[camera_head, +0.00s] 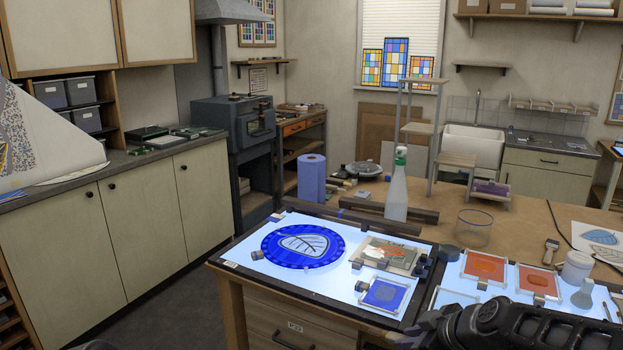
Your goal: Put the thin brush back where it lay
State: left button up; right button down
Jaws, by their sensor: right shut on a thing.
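My right gripper (418,335) comes in at the bottom right, low in front of the light table's near edge. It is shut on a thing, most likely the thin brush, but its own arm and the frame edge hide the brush. A round blue glass disc with a white leaf (303,245) lies on the lit left panel (240,255). A small thin dark tool (606,311) lies at the far right of the right panel; I cannot tell what it is. My left gripper is not in view.
A blue glass tile (384,295) lies near the right gripper, with orange tiles (486,266) further right. A spray bottle (397,190), a clear beaker (473,228), a white jar (577,267) and a blue paper roll (312,178) stand behind. Bare wooden tabletop shows at the back.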

jog(key=shift+d+m, duration=0.1)
jog(key=shift+m, duration=0.3)
jog(key=shift+w+d+m+t+h, duration=0.1)
jog(key=shift+d+m+t+h, duration=0.25)
jog(key=shift+m+h, duration=0.2)
jog(key=shift+w+d+r+m+h, duration=0.3)
jog(key=shift+d+r+m+h, duration=0.05)
jog(key=shift+r, duration=0.15)
jog(key=r, duration=0.1)
jog(key=w+a+r, duration=0.1)
jog(key=r, duration=0.1)
jog(key=shift+w+a, duration=0.15)
jog(key=shift+a, duration=0.15)
